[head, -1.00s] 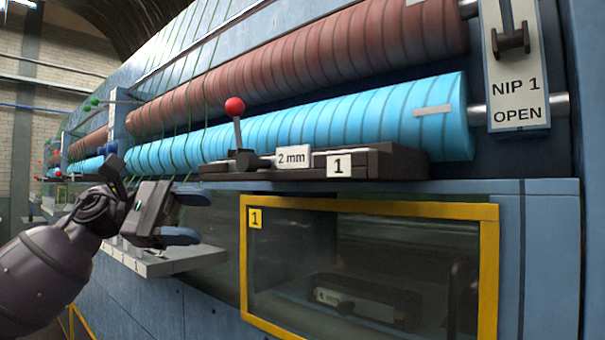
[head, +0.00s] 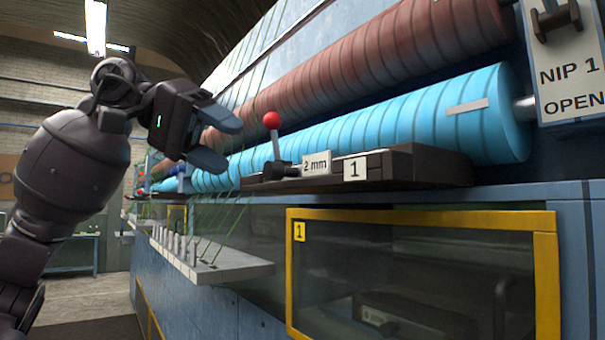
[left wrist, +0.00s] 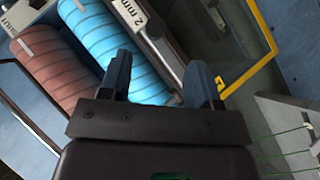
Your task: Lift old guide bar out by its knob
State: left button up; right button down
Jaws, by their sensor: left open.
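The dark guide bar (head: 425,165) lies on the ledge in front of the rollers, with a "2 mm" plate and a "1" plate on it. A short lever with a red ball knob (head: 271,120) stands up from its left end. My left gripper (head: 232,147) is open and empty, left of the knob and apart from it. In the left wrist view, its two blue fingers (left wrist: 160,75) are spread, with the "2 mm" plate (left wrist: 131,12) beyond them. The knob cannot be made out there. My right gripper is not in view.
A blue roller (head: 400,128) and a red-brown roller (head: 400,50) run behind the bar. Below, a yellow-framed window (head: 420,216) shows another dark bar dimly. A pale shelf (head: 225,268) with several pegs and green threads juts out at lower left. A "NIP 1 OPEN" sign (head: 572,90) is at right.

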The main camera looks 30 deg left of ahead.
aim_at(266, 165)
pick_arm(q)
jog(key=x, duration=0.7)
jog(key=shift+d+r, duration=0.15)
jog(key=shift+r, duration=0.15)
grip_shut()
